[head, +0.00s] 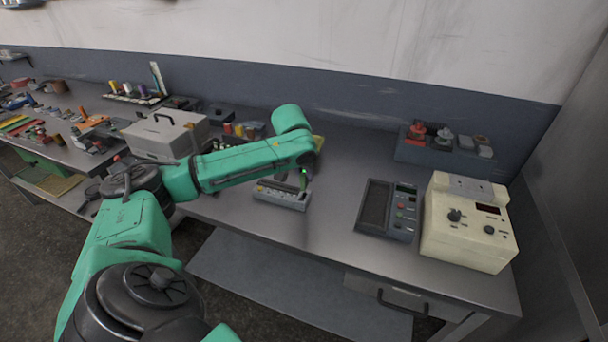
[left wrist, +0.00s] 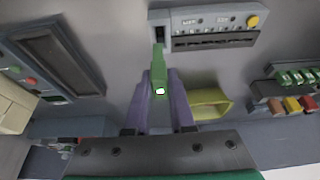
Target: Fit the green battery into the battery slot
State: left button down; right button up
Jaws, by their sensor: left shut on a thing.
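The green battery (left wrist: 159,72) is held between the fingers of my left gripper (left wrist: 160,100) in the left wrist view. Its far end is close to the dark battery slot (left wrist: 160,36) at the left end of a grey device (left wrist: 215,24). I cannot tell whether the battery touches the slot. In the head view the grey device (head: 278,196) lies on the bench, with my left gripper (head: 304,178) above its right end. Only a little of the battery shows there. My right gripper is not in view.
A yellow-green open container (left wrist: 208,104) is beside the fingers. In the head view, a dark tester (head: 373,205) and a cream box with knobs (head: 468,230) stand to the right. A grey case (head: 165,135) stands to the left. Bench between device and tester is clear.

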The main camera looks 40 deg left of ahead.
pick_arm(q)
jog(key=shift+a+f+b, duration=0.2)
jog(key=shift+f+b, duration=0.15)
jog(key=shift+f, duration=0.1)
jog(key=shift+f+b, duration=0.45)
jog(key=shift+b, duration=0.2)
jog(key=shift+f, duration=0.55)
jog(key=shift+r, duration=0.1)
jog(key=shift+p, duration=0.3)
jog(key=shift+s, duration=0.1)
